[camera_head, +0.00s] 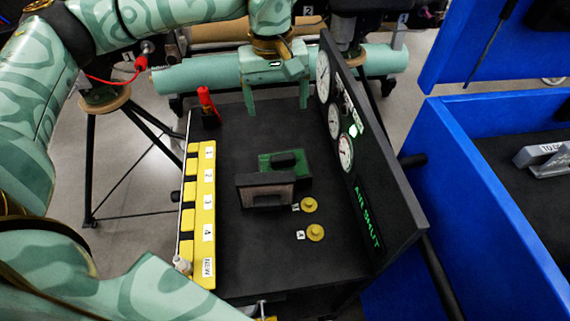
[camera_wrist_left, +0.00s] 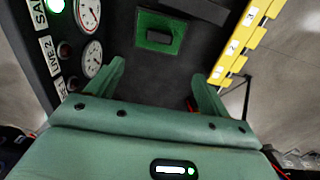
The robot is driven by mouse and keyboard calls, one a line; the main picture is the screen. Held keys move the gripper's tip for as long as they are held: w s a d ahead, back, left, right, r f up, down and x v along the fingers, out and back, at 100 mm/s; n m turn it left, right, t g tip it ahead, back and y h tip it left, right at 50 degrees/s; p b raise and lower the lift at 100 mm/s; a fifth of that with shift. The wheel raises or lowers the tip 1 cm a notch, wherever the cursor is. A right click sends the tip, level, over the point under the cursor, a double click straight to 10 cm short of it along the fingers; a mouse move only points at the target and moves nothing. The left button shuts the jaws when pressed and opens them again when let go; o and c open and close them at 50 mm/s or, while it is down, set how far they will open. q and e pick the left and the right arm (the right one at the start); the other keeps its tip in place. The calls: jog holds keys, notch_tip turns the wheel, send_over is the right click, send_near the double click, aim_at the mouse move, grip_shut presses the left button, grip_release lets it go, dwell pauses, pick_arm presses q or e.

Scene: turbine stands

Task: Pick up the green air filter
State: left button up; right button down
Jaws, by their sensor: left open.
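The green air filter (camera_head: 302,168) lies on the dark top of the stand, a green plate with a raised black grip. A dark block with a brownish face stands at its near side and hides part of it. My left gripper (camera_head: 277,108) is open and empty above the far part of the stand, fingers pointing down, beyond the filter and apart from it. In the left wrist view the filter (camera_wrist_left: 145,39) shows past the open fingertips (camera_wrist_left: 158,70), roughly between their lines. My right gripper is not in view.
The dark block (camera_head: 263,195) stands beside the filter. A gauge panel (camera_head: 370,170) rises along the right side of the stand. A yellow numbered strip (camera_head: 208,190) runs along the left, with a red-topped part (camera_head: 206,103) at its far end. Two yellow knobs (camera_head: 315,232) sit nearer.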

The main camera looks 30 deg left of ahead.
pick_arm(q)
jog(key=b, duration=0.3)
send_over(282, 156)
notch_tip(282, 156, down, 11)
jog(key=shift+s+a+r, duration=0.1)
jog(key=shift+s, duration=0.05)
jog(key=f+b, duration=0.2)
jog(key=f, duration=0.3)
jog(key=shift+d+f+b, duration=0.2)
jog(key=shift+b, duration=0.1)
jog(key=shift+r, duration=0.1)
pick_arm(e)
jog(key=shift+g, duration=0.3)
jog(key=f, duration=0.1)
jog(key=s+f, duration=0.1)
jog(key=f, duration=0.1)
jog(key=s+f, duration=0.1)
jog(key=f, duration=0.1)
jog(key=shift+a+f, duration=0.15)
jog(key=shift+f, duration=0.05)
